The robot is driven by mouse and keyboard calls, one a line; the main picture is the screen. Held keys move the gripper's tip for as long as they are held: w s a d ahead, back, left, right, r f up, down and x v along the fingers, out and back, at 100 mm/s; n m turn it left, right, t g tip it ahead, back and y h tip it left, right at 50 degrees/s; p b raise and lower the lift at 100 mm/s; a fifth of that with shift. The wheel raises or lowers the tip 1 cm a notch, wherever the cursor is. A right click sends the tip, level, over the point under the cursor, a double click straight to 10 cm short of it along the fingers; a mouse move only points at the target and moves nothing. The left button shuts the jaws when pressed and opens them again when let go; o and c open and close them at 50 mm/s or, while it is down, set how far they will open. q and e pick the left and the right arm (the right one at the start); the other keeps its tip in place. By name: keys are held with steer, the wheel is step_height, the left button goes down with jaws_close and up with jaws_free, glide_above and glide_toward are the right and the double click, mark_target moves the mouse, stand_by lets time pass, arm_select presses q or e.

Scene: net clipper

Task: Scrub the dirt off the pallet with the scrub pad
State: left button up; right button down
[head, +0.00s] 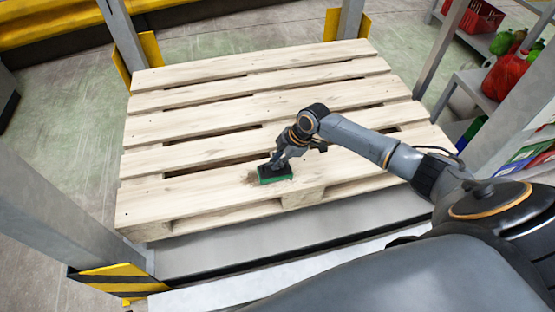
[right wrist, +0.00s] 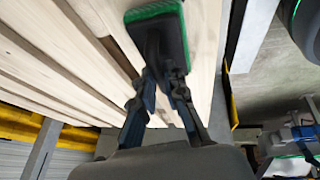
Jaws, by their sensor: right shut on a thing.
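The wooden pallet (head: 200,127) lies flat with pale slats and dark gaps, and its slats also show in the right wrist view (right wrist: 45,50). The scrub pad (head: 275,177) is a dark block with a green edge, at the pallet's near slat. My right gripper (head: 277,162) is shut on the pad's dark handle, and the pad also shows in the right wrist view (right wrist: 172,28). A faint brown dirt patch (head: 250,179) shows on the slat just left of the pad. The pad and gripper hide the wood beneath them. My left gripper is not in view.
Grey posts with yellow guards stand around the pallet, one at the near left (head: 60,190). The rest of the pallet top is clear.

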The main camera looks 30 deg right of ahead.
mark_target(265, 165)
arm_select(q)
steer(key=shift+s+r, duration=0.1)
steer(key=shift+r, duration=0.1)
arm_select(e)
steer(key=shift+f, duration=0.1)
steer(key=shift+w+a, duration=0.1)
steer(key=shift+a, duration=0.2)
steer(key=shift+w+a, duration=0.2)
steer(key=shift+a, duration=0.55)
steer(key=shift+w+a+p, duration=0.25)
steer(key=shift+a+p, duration=0.15)
steer(key=shift+a, duration=0.5)
steer(key=shift+w+a+f, duration=0.1)
steer(key=shift+w+a, duration=0.1)
steer(key=shift+a, duration=0.75)
steer(key=shift+w+a+f, duration=0.1)
steer(key=shift+w+a, duration=0.1)
steer(key=shift+a, duration=0.75)
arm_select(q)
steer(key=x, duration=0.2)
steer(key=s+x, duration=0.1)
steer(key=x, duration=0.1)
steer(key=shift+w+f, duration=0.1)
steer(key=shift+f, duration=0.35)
arm_select(e)
steer(key=shift+a, duration=0.2)
